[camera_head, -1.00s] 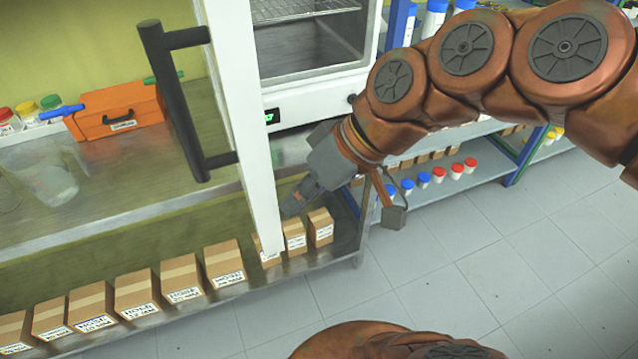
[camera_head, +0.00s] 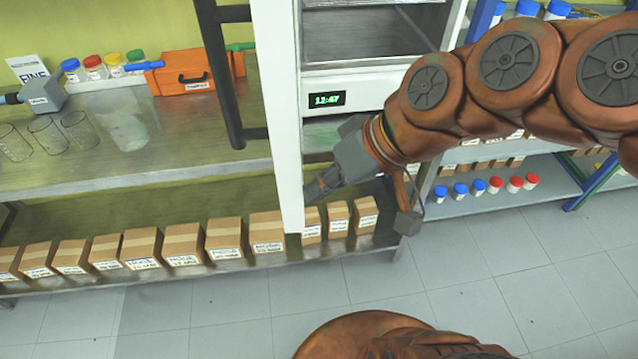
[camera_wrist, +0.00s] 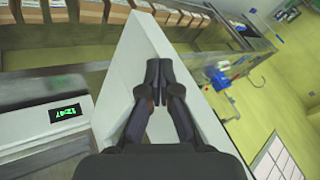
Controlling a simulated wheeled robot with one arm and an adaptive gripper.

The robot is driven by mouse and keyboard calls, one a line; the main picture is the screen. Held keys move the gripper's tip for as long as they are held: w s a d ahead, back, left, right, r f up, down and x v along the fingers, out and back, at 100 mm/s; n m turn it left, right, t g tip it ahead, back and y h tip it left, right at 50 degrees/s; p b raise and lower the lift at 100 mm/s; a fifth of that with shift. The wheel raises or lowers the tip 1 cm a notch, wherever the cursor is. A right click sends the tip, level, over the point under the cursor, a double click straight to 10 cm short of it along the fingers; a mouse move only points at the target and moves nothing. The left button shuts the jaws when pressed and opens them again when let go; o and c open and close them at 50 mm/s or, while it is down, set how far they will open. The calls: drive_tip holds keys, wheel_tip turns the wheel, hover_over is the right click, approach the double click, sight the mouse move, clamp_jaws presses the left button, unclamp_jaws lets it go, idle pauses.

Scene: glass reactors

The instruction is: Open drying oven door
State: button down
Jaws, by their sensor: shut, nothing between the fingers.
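The drying oven (camera_head: 348,92) stands at the top centre of the head view, with a lit green display. Its white door (camera_head: 277,110) stands ajar, seen nearly edge-on, with the dark bar handle (camera_head: 222,85) on its left face. In the head view my gripper (camera_head: 312,192) is beside the door's lower right edge, on the oven side of the door. In the wrist view the shut, empty fingers (camera_wrist: 158,72) point at the white door panel (camera_wrist: 128,72), very close to it. Whether they touch is unclear. The oven front (camera_wrist: 45,125) shows at lower left.
The bench (camera_head: 190,160) left of the door carries an orange case (camera_head: 195,75), glass beakers (camera_head: 122,120) and several capped jars. Cardboard boxes (camera_head: 183,245) line the lower shelf. A rack (camera_head: 480,200) with capped bottles stands right. The tiled floor (camera_head: 510,285) is clear in front.

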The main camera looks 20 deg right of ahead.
drive_tip(key=shift+d+f, duration=0.1)
drive_tip(key=s+d+f+b+v, duration=0.1)
drive_tip(key=s+b+v, duration=0.1)
drive_tip(key=b+v, duration=0.75)
wheel_tip(320, 180, down, 13)
drive_tip(key=s+a+m+g+h+p, duration=0.1)
drive_tip(key=m+g+h+p, duration=0.1)
drive_tip(key=g+h+p, duration=0.15)
drive_tip(key=s+d+f+m+g+h, duration=0.1)
drive_tip(key=s+d+f, duration=0.1)
drive_tip(key=f, duration=0.3)
drive_tip(key=s+d+f+h, duration=0.1)
drive_tip(key=s+f+h, duration=0.1)
drive_tip(key=f, duration=0.3)
drive_tip(key=shift+s+d+f+m+g, duration=0.2)
drive_tip(key=shift+s+d+m+g, duration=0.15)
drive_tip(key=shift+s+m, duration=0.05)
